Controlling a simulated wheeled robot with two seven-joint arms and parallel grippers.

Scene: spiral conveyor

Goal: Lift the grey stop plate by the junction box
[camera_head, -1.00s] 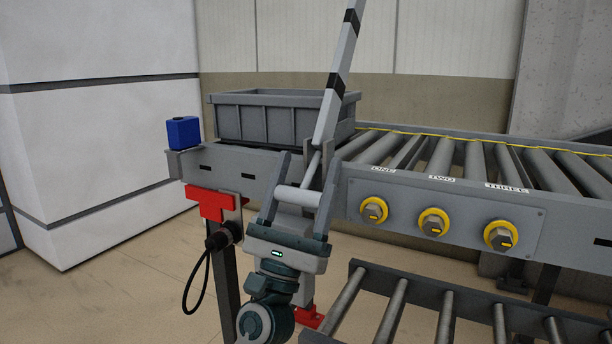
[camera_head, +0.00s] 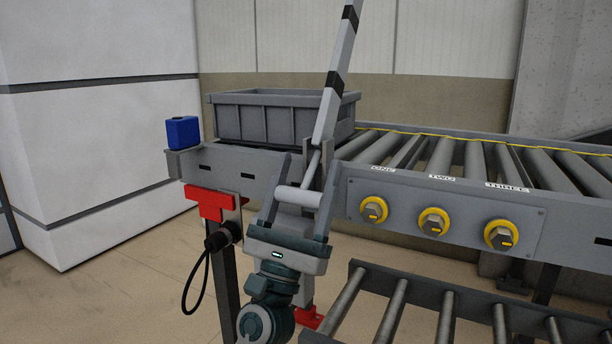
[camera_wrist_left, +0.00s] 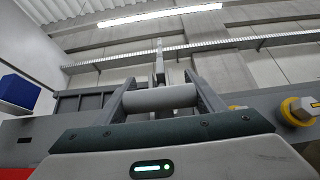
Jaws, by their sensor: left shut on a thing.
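My left gripper (camera_head: 300,188) is in front of the conveyor's side, fingers pointing up. It is shut on a light grey round bar (camera_head: 298,197), which lies crosswise between the fingers; the bar also shows in the left wrist view (camera_wrist_left: 160,97). A grey pole with black bands (camera_head: 336,82) rises behind the fingers, tilted to the right. A thin rod runs from its foot down behind the gripper. A grey upright plate (camera_head: 326,158) is partly hidden by the right finger; I cannot tell if it is the stop plate. No junction box is clearly identifiable. My right gripper is not in view.
A grey crate (camera_head: 268,117) stands on the conveyor (camera_head: 572,196), just behind the pole. A blue box (camera_head: 183,132) sits at the conveyor's left end. A red bracket (camera_head: 208,203) and black plug with cable (camera_head: 222,237) are left of my gripper. Yellow-ringed knobs (camera_head: 434,221) and a lower roller track (camera_head: 448,310) are to the right.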

